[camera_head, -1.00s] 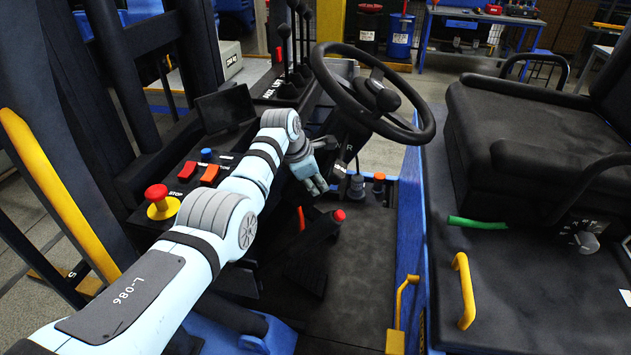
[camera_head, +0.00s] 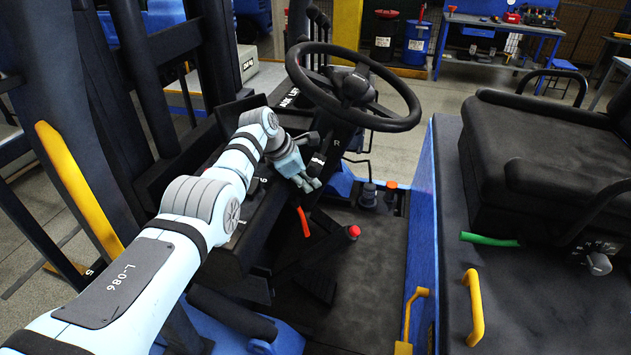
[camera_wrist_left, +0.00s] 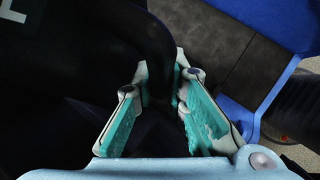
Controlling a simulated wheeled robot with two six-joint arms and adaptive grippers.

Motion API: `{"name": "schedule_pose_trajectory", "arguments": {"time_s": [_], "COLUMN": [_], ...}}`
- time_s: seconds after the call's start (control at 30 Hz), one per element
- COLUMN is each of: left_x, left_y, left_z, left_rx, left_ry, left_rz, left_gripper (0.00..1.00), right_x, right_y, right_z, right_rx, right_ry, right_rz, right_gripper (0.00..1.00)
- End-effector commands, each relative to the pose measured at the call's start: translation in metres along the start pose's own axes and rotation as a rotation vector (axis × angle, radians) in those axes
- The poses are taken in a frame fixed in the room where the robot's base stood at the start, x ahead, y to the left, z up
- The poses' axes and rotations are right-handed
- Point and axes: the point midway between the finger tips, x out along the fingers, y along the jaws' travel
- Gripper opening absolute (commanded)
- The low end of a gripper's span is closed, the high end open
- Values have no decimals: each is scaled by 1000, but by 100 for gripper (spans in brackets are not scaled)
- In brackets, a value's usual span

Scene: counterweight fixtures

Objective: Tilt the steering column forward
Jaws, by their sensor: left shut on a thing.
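The black steering wheel (camera_head: 352,90) stands at the top of the dark steering column (camera_head: 338,143), left of the seat in the head view. My left gripper (camera_head: 310,182) is low at the column, below the wheel. In the left wrist view my left gripper (camera_wrist_left: 158,88) has its teal-padded fingers on both sides of a dark curved bar (camera_wrist_left: 153,45), and it is shut on it. The bar looks like part of the column or a lever on it; the dark surfaces blend, so I cannot tell which. My right gripper is not in view.
The black seat (camera_head: 560,150) with a green handle (camera_head: 490,240) and a yellow grab handle (camera_head: 474,305) is at the right. Open floor (camera_head: 370,270) lies between column and seat.

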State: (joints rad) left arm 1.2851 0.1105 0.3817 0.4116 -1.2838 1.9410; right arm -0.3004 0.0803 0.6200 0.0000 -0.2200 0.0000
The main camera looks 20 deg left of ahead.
Motion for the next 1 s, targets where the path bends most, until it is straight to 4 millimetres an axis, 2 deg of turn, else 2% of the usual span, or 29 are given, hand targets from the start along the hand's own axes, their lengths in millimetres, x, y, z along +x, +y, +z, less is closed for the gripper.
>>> {"name": "schedule_pose_trajectory", "arguments": {"time_s": [0.1, 0.13, 0.17, 0.5, 0.63, 0.77, 0.9, 1.0], "left_x": [2, 2, 2, 1, -8, -28, -72, -97], "left_y": [-1, -1, -1, -1, 1, 0, 0, 0], "left_z": [-1, -1, -1, -1, 0, -1, 0, 0], "left_rx": [2, 2, 2, 1, 0, 3, 2, 2], "left_ry": [2, 2, 2, 2, -1, 1, 2, 3], "left_rz": [-1, -1, -2, -2, 1, 3, 3, 2], "left_gripper": [0, 16, 20, 21, 21, 21, 21, 21], "right_x": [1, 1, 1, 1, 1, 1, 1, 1], "right_y": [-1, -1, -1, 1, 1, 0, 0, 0], "right_z": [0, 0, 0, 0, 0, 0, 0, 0], "right_rx": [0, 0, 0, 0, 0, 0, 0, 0], "right_ry": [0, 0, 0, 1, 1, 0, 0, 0], "right_rz": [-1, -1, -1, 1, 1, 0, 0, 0], "right_gripper": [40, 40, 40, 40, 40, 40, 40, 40]}}
